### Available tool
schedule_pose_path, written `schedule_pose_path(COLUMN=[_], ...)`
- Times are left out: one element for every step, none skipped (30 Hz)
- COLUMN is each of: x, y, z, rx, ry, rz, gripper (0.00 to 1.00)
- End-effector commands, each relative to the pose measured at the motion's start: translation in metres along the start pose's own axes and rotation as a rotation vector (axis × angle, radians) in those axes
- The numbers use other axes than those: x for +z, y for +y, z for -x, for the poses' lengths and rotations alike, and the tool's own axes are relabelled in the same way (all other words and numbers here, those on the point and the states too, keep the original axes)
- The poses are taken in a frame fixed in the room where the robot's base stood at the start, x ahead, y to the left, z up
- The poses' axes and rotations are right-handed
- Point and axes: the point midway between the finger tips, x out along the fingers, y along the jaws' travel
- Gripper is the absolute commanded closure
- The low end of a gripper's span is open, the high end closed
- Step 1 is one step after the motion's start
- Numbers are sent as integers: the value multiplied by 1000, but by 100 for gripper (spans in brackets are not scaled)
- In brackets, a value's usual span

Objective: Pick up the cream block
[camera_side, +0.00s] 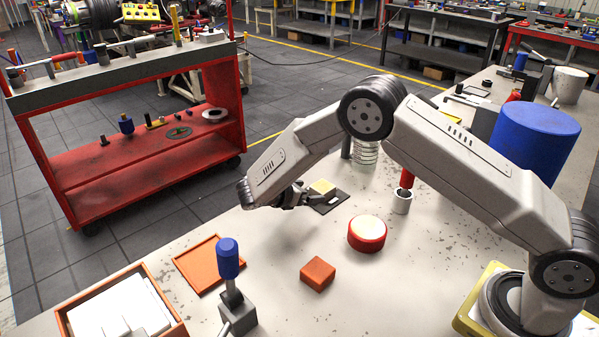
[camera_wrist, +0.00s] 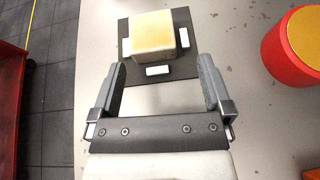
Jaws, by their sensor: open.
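The cream block (camera_wrist: 153,36) sits on a dark plate (camera_wrist: 186,68) with small white pieces beside it. In the side view the cream block (camera_side: 322,187) shows near the table's far left edge, on the dark plate (camera_side: 338,201). My gripper (camera_wrist: 163,78) is open and empty. Its fingers point toward the block and end just short of its near side, one to the left and one to the right. In the side view my gripper (camera_side: 306,196) is beside the block, partly hidden by my own arm.
A red round container (camera_side: 367,234) with a cream top stands to the right, and an orange block (camera_side: 317,274) lies nearer. An orange tray (camera_side: 208,262), a blue-handled tool (camera_side: 229,262) and a box of white pieces (camera_side: 120,308) are at the front left.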

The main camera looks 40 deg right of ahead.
Motion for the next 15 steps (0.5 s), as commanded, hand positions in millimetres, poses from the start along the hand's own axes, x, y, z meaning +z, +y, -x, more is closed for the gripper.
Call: schedule_pose_path(x=[-3, -3, -3, -4, -4, -4, -4, -4, -4, -4, -4, -4, -3, -3, -3], y=[3, 5, 6, 7, 8, 8, 9, 9, 9, 9, 9, 9, 9, 8, 8], z=[0, 1, 1, 1, 1, 2, 2, 2, 2, 2, 1, -1, -2, -4, -7], rx=[9, 13, 17, 19, 21, 22, 23, 23, 23, 23, 22, 22, 21, 21, 21], ry=[-24, -35, -48, -56, -60, -64, -66, -66, -66, -66, -66, -66, -66, -66, -66], rz=[15, 21, 28, 32, 35, 37, 37, 37, 37, 37, 37, 37, 37, 37, 37], gripper=[0, 0, 0, 0, 0, 0, 0, 0, 0, 0, 0, 0, 0, 0, 0])
